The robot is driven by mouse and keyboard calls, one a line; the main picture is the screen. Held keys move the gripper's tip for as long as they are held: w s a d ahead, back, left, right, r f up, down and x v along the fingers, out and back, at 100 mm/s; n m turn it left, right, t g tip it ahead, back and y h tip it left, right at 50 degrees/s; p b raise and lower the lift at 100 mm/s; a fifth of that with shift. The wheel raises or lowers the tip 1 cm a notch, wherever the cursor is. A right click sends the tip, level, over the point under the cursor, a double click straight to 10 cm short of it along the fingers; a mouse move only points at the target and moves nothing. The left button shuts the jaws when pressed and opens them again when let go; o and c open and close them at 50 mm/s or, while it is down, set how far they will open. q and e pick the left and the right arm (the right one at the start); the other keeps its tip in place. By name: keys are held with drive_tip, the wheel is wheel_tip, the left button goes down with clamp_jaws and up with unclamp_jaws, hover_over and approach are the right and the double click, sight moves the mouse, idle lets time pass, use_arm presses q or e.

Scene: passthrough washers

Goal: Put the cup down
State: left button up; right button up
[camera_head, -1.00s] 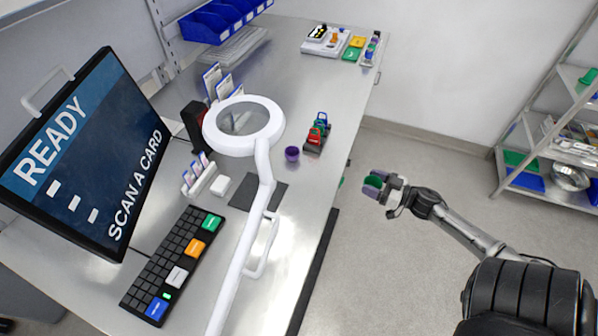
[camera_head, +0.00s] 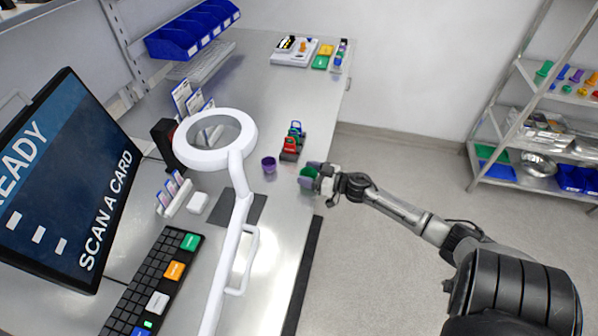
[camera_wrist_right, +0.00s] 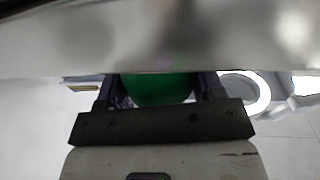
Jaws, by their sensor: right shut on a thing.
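My right gripper (camera_head: 309,173) is shut on a green cup (camera_head: 306,172). In the head view the cup appears over the right edge of the metal table (camera_head: 270,235); I cannot tell whether it touches the top. In the right wrist view the green cup (camera_wrist_right: 158,88) sits between the two dark fingers, its upper part hidden by a blurred grey shape. A small purple cup (camera_head: 268,164) stands on the table just left of the gripper. My left gripper is not in view.
A red and green rack-like item (camera_head: 291,142) stands just behind the purple cup. A white ring magnifier lamp (camera_head: 184,150) on an arm is to the left. A keyboard (camera_head: 150,285) and screen (camera_head: 60,180) lie further left. Bare table shows behind the rack.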

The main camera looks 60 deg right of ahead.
sight(301, 172)
drive_tip(key=w, duration=0.3)
drive_tip(key=shift+w+a+r, duration=0.1)
drive_tip(key=shift+w+a, duration=0.15)
drive_tip(key=shift+w, duration=0.05)
drive_tip(key=shift+s+f, duration=0.2)
drive_tip(key=shift+f, duration=0.1)
drive_tip(key=o, duration=0.9)
